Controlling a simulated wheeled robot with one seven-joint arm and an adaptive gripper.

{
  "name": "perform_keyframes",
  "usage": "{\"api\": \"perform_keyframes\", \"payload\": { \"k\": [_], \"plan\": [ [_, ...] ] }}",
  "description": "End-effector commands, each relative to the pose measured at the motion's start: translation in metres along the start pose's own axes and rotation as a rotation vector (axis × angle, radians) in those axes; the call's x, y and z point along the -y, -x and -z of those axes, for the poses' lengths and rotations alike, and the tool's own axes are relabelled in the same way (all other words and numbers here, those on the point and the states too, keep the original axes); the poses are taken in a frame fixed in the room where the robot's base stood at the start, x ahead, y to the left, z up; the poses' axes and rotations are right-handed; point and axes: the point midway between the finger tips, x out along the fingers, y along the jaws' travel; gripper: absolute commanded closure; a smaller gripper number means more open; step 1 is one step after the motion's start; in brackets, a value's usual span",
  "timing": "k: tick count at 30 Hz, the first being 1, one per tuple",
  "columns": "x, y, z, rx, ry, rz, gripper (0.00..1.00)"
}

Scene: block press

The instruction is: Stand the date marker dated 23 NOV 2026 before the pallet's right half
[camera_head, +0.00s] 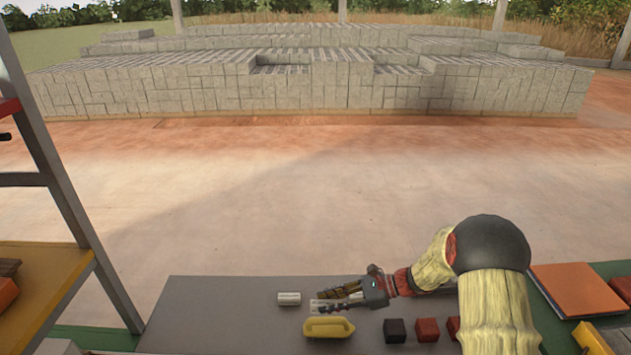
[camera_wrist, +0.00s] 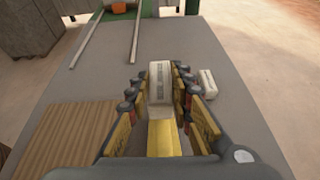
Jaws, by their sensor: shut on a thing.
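My gripper (camera_head: 335,297) is low over the grey table, its fingers pointing left in the head view. It is shut on a small whitish date marker (camera_wrist: 160,85), which lies between the fingertips in the wrist view. Dark print shows on its face, too small to read. The held marker also shows partly at the fingertips in the head view (camera_head: 322,306). A second whitish marker (camera_head: 289,298) lies on the table just beyond the fingertips, apart from them; it also shows in the wrist view (camera_wrist: 207,82). Its date is unreadable. A brown slatted board (camera_wrist: 68,135), perhaps the pallet, shows at lower left.
Two pale rails (camera_wrist: 134,42) cross the table's far end in the wrist view. The table's left part (camera_head: 220,310) is clear.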

Motion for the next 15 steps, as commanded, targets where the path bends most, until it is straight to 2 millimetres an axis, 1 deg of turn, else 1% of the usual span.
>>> {"api": "perform_keyframes", "payload": {
  "k": [4,7,12,15],
  "plan": [
    [0.015,-0.005,0.0,0.001,-0.059,0.137,1.0],
    [0.025,0.001,0.006,0.001,-0.113,0.261,1.0],
    [0.033,0.022,0.023,-0.001,-0.197,0.463,1.0],
    [0.033,0.037,0.037,0.0,-0.244,0.574,1.0]
  ]
}}
